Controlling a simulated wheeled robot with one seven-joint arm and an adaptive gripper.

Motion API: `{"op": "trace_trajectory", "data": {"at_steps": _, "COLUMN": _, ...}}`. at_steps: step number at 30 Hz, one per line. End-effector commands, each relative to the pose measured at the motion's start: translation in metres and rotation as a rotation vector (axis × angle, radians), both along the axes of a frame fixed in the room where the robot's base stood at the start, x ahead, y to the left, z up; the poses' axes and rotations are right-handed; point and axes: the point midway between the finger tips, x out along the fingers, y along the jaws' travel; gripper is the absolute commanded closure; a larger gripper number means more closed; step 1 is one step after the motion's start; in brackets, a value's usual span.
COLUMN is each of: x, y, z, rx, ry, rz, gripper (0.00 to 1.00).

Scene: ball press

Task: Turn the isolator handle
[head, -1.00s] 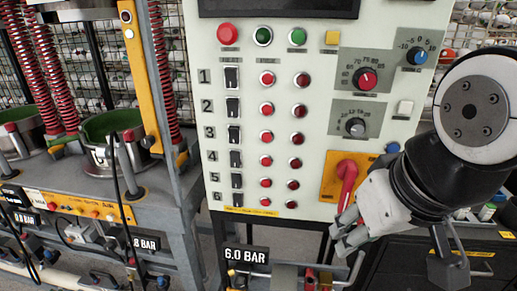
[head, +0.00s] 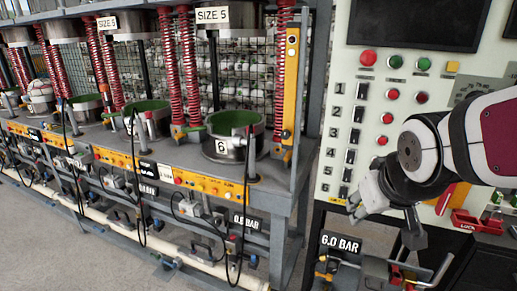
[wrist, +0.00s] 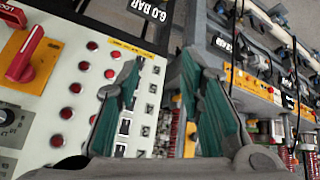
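The isolator handle (head: 446,198) is red and sits on a yellow plate on the pale control panel. In the head view my arm covers much of it. In the wrist view the red handle (wrist: 27,54) shows more fully at the upper left, slanting on its yellow plate (wrist: 45,63). My gripper (head: 360,203) is in front of the panel's lower left corner, left of the handle and apart from it. In the wrist view my gripper (wrist: 162,62) is open, with two green-padded fingers spread and nothing between them.
The control panel (head: 340,75) carries buttons, switches and dials. A "6.0 BAR" sign (head: 341,242) and pipework stand below it. A red part marked LOCK (head: 475,222) is near the handle. The press bench (head: 275,185) with red springs and pots fills the left.

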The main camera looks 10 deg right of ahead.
Motion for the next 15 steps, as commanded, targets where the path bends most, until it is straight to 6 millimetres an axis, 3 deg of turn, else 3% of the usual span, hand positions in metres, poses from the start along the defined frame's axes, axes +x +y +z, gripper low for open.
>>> {"op": "trace_trajectory", "data": {"at_steps": 8, "x": 0.039, "y": -0.049, "z": -0.013, "rx": -0.061, "ry": -0.091, "rz": -0.021, "gripper": 0.65}}
{"op": "trace_trajectory", "data": {"at_steps": 15, "x": 0.071, "y": -0.115, "z": -0.038, "rx": -0.111, "ry": -0.246, "rz": -0.033, "gripper": 0.65}}
